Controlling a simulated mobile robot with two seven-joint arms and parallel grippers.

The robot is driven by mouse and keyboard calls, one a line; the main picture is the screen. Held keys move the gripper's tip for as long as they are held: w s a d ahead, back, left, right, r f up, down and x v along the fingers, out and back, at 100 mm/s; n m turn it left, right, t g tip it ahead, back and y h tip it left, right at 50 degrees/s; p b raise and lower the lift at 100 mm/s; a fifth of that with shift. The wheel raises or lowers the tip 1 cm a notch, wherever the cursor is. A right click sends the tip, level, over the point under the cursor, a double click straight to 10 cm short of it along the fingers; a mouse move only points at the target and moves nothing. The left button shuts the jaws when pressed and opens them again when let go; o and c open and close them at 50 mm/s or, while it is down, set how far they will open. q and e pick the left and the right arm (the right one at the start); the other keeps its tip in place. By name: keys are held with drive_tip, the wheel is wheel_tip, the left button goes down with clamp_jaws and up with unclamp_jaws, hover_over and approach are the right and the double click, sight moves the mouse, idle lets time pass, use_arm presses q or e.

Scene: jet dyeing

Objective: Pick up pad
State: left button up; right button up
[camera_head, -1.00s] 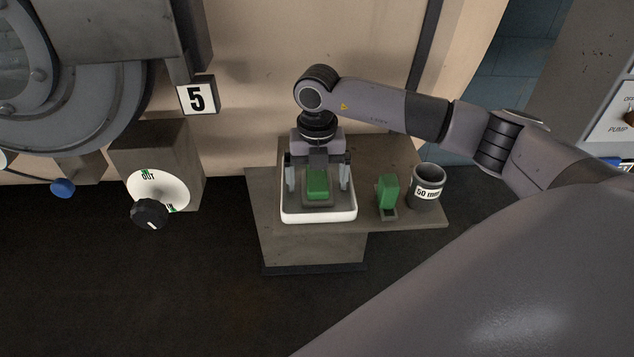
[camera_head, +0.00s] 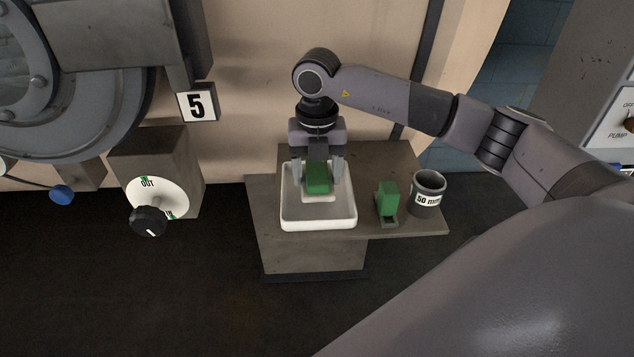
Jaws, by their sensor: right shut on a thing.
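The pad shows a green block-shaped top (camera_head: 317,180) and sits inside the white tray (camera_head: 318,224) on the small table. My right gripper (camera_head: 318,178) points down over the tray, with one finger on each side of the pad, and is shut on it. The finger contact and the pad's underside are hard to make out, so I cannot tell whether it is clear of the tray floor. My left gripper is not in view.
A second green block on a dark base (camera_head: 388,200) stands right of the tray, beside a grey cup labelled 50 mm (camera_head: 428,192). The table (camera_head: 262,200) has a narrow bare strip at its left. A black knob (camera_head: 149,221) and machine housing are further left.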

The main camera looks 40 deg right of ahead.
sight(317, 173)
drive_tip(key=r, duration=0.3)
drive_tip(key=shift+s+a+r, duration=0.15)
drive_tip(key=shift+s+a, duration=0.1)
drive_tip(key=shift+s, duration=0.1)
drive_tip(key=s+a, duration=0.5)
drive_tip(key=s, duration=0.3)
drive_tip(key=s+a+b, duration=0.1)
drive_tip(key=s+a, duration=0.3)
drive_tip(key=s, duration=0.4)
drive_tip(key=shift+a+b, duration=0.3)
drive_tip(key=shift+a, duration=0.1)
drive_tip(key=shift+o, duration=0.7)
